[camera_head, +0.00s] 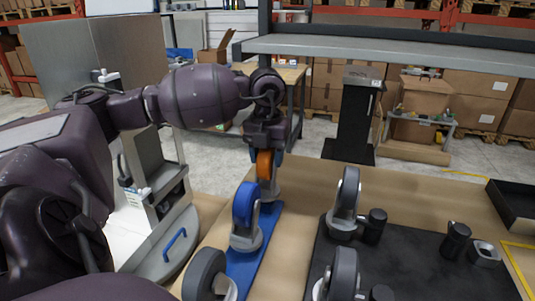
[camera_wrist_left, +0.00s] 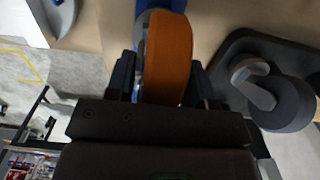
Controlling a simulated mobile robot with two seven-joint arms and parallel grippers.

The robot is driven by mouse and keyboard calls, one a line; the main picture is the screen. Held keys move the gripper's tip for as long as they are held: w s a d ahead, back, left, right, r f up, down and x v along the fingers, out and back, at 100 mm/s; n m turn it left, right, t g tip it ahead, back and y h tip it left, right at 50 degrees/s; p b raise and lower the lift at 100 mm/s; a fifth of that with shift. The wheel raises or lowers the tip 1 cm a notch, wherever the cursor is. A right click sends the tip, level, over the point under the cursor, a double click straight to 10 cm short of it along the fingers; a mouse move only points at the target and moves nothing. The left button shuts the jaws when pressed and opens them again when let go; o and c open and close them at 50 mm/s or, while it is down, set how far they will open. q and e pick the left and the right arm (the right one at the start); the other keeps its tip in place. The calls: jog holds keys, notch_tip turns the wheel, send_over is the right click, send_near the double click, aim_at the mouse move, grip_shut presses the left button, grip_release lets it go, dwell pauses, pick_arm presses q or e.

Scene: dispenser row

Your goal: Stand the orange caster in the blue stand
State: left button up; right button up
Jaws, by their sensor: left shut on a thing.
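The orange caster (camera_head: 265,165) is upright at the far end of the blue stand (camera_head: 268,222), with a grey piece below its wheel. I cannot tell whether it is seated or just above the stand. My left gripper (camera_head: 265,148) is over it, pointing down, shut on its wheel. In the left wrist view the orange caster (camera_wrist_left: 167,60) is between the fingers of my left gripper (camera_wrist_left: 163,85). A blue caster (camera_head: 246,204) stands upright on the stand, nearer me. My right gripper is not in view.
A grey-wheeled caster (camera_head: 204,274) is at the stand's near end. Grey casters (camera_head: 347,190) and dark cylinders (camera_head: 455,238) stand on a black mat (camera_head: 420,262) to the right. A black tray (camera_head: 512,205) is at the right edge. Bare tabletop (camera_head: 310,180) lies right of the orange caster.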

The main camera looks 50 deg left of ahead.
pick_arm(q)
jog(key=shift+f, duration=0.85)
jog(key=o, duration=1.2)
jog(key=shift+r, duration=0.1)
notch_tip(320, 180, up, 11)
jog(key=shift+s+f, duration=0.1)
jog(key=shift+f, duration=0.05)
